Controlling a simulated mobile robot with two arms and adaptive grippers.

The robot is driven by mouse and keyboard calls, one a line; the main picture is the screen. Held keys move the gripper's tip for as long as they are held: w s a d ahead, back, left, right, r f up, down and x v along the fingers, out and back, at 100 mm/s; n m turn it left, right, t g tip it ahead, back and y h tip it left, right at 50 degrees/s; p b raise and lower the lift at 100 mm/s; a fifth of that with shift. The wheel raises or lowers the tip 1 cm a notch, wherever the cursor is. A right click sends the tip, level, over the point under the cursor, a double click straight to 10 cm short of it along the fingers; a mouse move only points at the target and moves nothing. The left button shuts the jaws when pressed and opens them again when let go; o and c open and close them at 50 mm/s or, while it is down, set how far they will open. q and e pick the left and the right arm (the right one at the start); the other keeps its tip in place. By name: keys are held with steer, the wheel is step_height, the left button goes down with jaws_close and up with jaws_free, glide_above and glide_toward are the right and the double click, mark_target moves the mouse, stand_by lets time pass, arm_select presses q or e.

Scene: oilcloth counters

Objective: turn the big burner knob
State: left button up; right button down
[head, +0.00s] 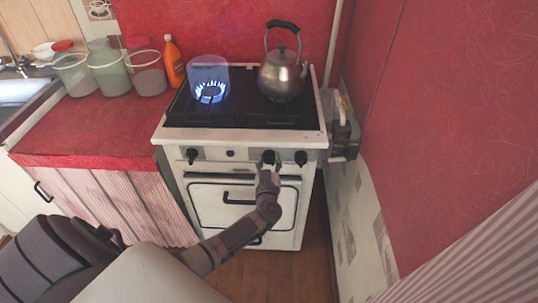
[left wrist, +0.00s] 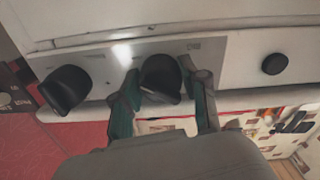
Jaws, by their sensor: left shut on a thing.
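The white stove (head: 240,215) has a row of black knobs on its front panel. My left gripper (head: 268,170) reaches the panel from below and is shut on a black burner knob (head: 268,157), right of the panel's middle. In the left wrist view, this knob (left wrist: 161,78) sits between the two green-grey fingers of the gripper (left wrist: 163,98), one on each side. Another black knob (head: 300,158) stands free just to the right, and one more (head: 192,155) is at the far left. My right gripper is in neither view.
A blue flame (head: 210,92) burns on the left of the cooktop. A metal kettle (head: 283,76) stands on the right. The oven handle (head: 238,200) is below the panel. The red counter (head: 90,135) holds jars and an orange bottle (head: 174,62). A wall closes the right side.

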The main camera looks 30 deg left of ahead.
arm_select(q)
steer(key=n, duration=0.6)
steer(key=shift+b, duration=0.4)
steer(key=n+b, duration=0.1)
steer(key=n, duration=0.4)
steer(key=shift+n, duration=0.4)
steer(key=n+b, duration=0.2)
steer(key=n, duration=0.4)
steer(key=shift+d+b, duration=0.1)
steer(key=shift+b, duration=0.3)
steer(key=n+b, duration=0.1)
steer(key=n, duration=0.2)
steer(key=shift+n, duration=0.4)
steer(key=shift+r+n+b, duration=0.1)
steer(key=shift+n+b, duration=0.5)
steer(key=shift+n, duration=0.9)
steer(key=o, duration=1.2)
steer(key=shift+c, duration=0.2)
